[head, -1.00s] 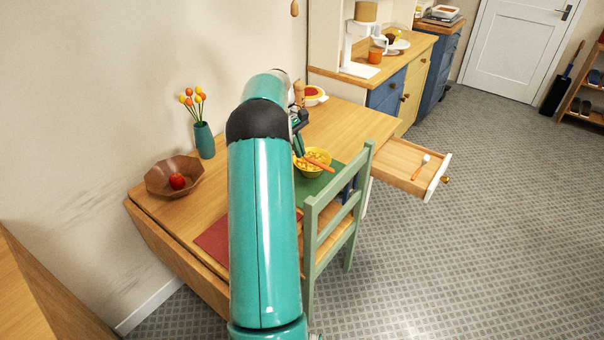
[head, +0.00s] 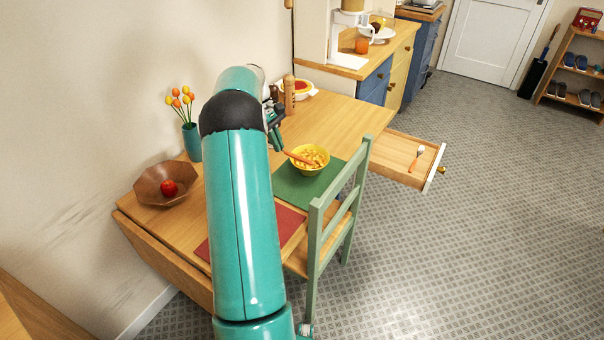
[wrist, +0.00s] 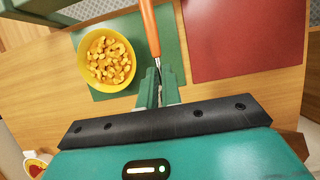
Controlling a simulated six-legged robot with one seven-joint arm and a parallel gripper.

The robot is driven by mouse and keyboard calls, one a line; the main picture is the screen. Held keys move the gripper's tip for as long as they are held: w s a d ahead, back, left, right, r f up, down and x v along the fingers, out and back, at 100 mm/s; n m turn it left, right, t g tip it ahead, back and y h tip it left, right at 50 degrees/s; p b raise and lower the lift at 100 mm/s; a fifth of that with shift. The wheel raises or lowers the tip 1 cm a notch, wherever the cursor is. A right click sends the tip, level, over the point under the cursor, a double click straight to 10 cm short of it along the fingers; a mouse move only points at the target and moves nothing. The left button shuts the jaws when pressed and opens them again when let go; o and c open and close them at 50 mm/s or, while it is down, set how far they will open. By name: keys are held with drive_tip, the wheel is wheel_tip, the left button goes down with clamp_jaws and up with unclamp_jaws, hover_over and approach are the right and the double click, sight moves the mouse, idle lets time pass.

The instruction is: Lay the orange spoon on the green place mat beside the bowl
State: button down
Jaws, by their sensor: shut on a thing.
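The orange spoon (head: 298,157) is held in my gripper (head: 281,148). In the wrist view its orange handle (wrist: 149,28) points away from the fingers, and its metal part runs between the fingertips (wrist: 158,88). The yellow bowl (head: 309,167), full of yellow-orange pieces, sits on the green place mat (head: 300,194). In the wrist view the bowl (wrist: 82,66) is left of the spoon, with green mat (wrist: 172,40) under the handle. In the head view the spoon overlaps the bowl's left side. I cannot tell its height above the mat.
A red mat (head: 287,222) lies beside the green one. A green chair (head: 314,250) stands at the front edge. An open drawer (head: 394,165) holds an orange-handled utensil (head: 415,160). A wooden bowl with an apple (head: 169,187), a vase (head: 191,142) and a wooden mill (head: 289,95) stand farther back.

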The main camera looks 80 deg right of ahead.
hover_over(284, 189)
drive_tip(key=w, duration=0.1)
wheel_tip(284, 189, down, 5)
drive_tip(key=f, duration=1.1)
drive_tip(key=shift+w+d, duration=0.1)
drive_tip(key=shift+d, duration=0.3)
drive_tip(key=shift+f, duration=0.15)
drive_tip(key=c, duration=1.6)
unclamp_jaws()
drive_tip(key=v, duration=1.2)
drive_tip(key=shift+r, duration=0.25)
